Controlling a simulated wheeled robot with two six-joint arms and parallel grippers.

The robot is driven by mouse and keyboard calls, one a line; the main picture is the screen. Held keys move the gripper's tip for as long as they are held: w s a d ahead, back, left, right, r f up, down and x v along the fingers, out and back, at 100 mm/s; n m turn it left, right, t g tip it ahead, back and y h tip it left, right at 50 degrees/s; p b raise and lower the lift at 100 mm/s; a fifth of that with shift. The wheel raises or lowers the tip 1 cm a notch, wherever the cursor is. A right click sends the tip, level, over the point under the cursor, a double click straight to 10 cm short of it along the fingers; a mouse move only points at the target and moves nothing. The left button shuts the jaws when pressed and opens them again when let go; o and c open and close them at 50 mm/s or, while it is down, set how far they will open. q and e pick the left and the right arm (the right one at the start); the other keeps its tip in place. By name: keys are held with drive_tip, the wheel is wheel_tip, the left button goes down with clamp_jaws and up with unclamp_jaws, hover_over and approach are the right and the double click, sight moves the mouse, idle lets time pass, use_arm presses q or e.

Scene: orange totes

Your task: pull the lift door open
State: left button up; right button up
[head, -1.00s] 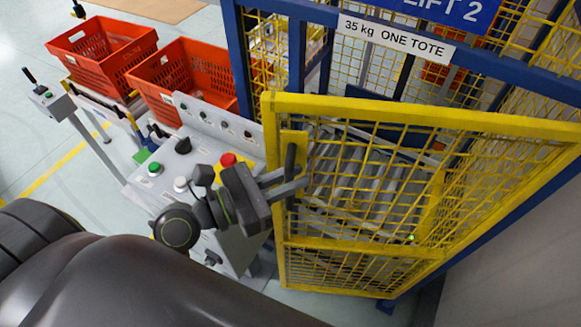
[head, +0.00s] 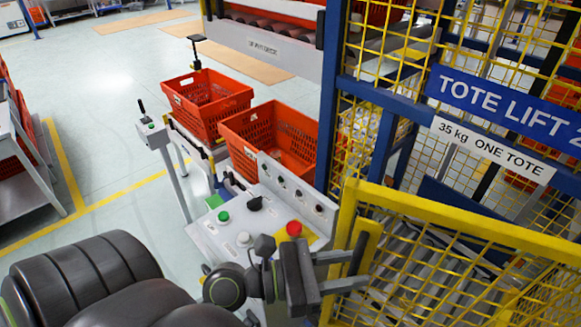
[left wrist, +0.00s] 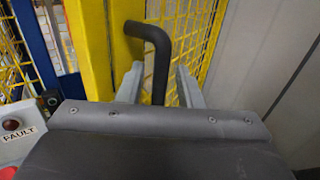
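The lift door (head: 345,235) is a yellow frame with wire mesh and a dark upright handle (head: 359,254) near its left edge. Its left edge stands out from the blue post; how wide it is open I cannot tell. My left gripper (head: 342,271) is at the handle. In the left wrist view, the bent black handle (left wrist: 160,55) lies between the two spread grey fingertips (left wrist: 159,88), with a visible gap on each side. The yellow door frame (left wrist: 90,45) is just left of it. My right gripper is not in view.
A grey control panel (head: 215,240) with a red button (head: 294,228) stands close beside my left gripper. Orange totes (head: 205,103) sit behind it. The blue lift frame (head: 327,110) rises behind the door. A grey wall (left wrist: 265,70) is at the right. Open floor lies left.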

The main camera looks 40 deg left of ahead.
use_arm(q)
drive_tip(key=v, duration=1)
drive_tip(key=shift+s+a, duration=0.2)
drive_tip(key=shift+s, duration=0.05)
